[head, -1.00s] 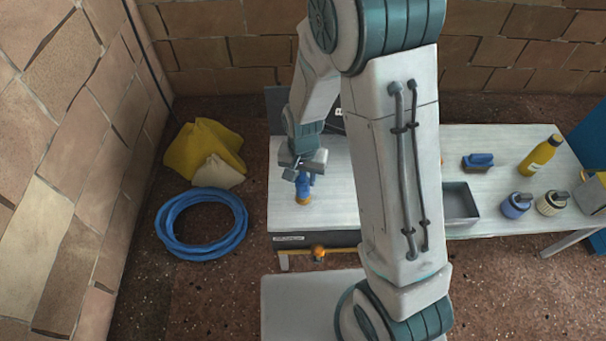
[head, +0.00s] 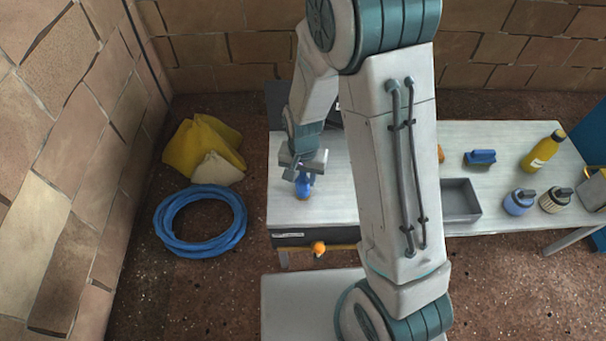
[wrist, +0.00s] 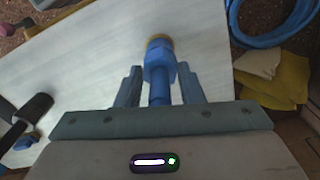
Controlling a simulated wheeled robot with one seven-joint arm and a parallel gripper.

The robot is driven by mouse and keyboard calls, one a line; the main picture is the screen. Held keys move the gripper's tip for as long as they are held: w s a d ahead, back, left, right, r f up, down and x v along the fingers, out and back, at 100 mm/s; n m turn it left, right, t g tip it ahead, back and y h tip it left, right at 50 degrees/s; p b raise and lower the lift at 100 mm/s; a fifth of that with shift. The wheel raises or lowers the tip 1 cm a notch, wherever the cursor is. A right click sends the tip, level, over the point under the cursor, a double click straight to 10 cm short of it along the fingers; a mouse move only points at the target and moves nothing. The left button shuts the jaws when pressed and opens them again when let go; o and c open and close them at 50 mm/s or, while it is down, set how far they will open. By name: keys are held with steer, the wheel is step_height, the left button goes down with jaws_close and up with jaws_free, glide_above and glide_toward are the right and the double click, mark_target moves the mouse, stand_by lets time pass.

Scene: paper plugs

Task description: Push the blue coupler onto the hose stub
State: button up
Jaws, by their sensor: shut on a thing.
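The blue coupler (wrist: 159,68) is between the fingers of my gripper (wrist: 160,78) in the wrist view, and my gripper is shut on it. A brass-yellow ring (wrist: 160,41) shows at its far end; I cannot tell whether it belongs to the coupler or to the hose stub. In the head view my gripper (head: 303,172) is low over the left part of the white table, with the blue coupler (head: 304,188) below it, close to the tabletop. No separate hose stub can be made out, and the contact at the coupler's far end is unclear.
The white table (head: 340,190) has free surface around the gripper. A grey tray (head: 461,199), blue brush (head: 480,157), yellow bottle (head: 542,150) and two jars stand to the right. An orange knob (head: 318,248) sits at the front edge. A coiled blue hose (head: 165,232) lies on the floor.

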steer(key=o, duration=1.1)
steer(key=shift+r+p, duration=2.25)
steer(key=shift+r, duration=0.5)
step_height(320, 180, up, 14)
steer(key=p, duration=0.3)
steer(key=shift+f, duration=0.15)
